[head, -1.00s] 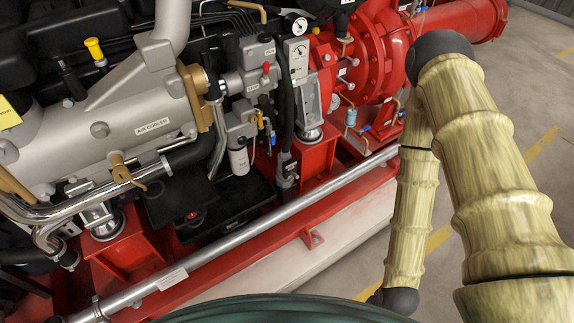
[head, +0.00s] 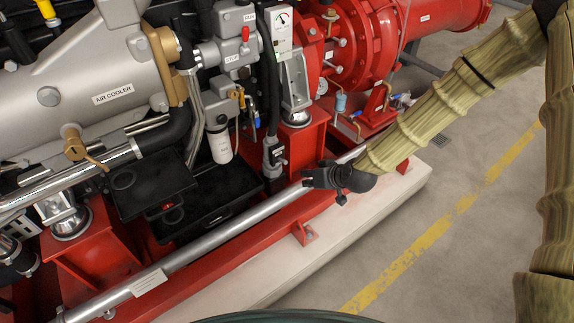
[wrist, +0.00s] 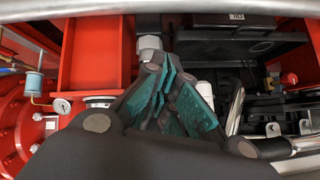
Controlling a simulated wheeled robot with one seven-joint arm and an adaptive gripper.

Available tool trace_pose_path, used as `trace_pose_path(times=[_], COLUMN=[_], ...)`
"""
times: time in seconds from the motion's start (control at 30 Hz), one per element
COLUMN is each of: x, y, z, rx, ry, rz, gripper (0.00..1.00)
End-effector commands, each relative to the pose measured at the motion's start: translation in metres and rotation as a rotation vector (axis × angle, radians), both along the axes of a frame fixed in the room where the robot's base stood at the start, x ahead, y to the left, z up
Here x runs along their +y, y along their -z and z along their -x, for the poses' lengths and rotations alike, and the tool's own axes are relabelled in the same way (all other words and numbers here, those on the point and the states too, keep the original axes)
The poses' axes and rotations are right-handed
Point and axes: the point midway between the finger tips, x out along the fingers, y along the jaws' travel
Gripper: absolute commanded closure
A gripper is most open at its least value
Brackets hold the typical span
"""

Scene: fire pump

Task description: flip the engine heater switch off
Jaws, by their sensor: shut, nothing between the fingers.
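My gripper (head: 312,178) is shut and empty, pointing left just beside the long silver pipe. In the wrist view its teal-padded fingers (wrist: 174,75) are closed together. A grey box-like fitting (head: 273,155) hangs on a thick black cable left of the gripper; a grey fitting (wrist: 150,48), likely the same one, appears just beyond the fingers in the wrist view. I cannot make out a switch labelled engine heater in either view, nor its position. A red lever (head: 245,33) and a white filter (head: 220,146) are on the engine's side.
The silver pipe (head: 240,226) runs along the red base frame, between the floor and the engine. Black boxes (head: 205,204) sit behind it. A red pump (head: 365,45) stands at the upper right. The grey floor (head: 440,230) at right is open.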

Motion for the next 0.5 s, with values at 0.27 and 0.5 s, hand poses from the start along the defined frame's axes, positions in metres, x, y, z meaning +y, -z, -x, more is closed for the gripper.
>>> trace_pose_path(times=[0.27,0.5], x=[0.012,0.013], y=[-0.065,-0.075], z=[-0.073,-0.079], rx=[-0.207,-0.226], ry=[-0.057,-0.063], rz=[-0.037,-0.038], gripper=[1.0,1.0])
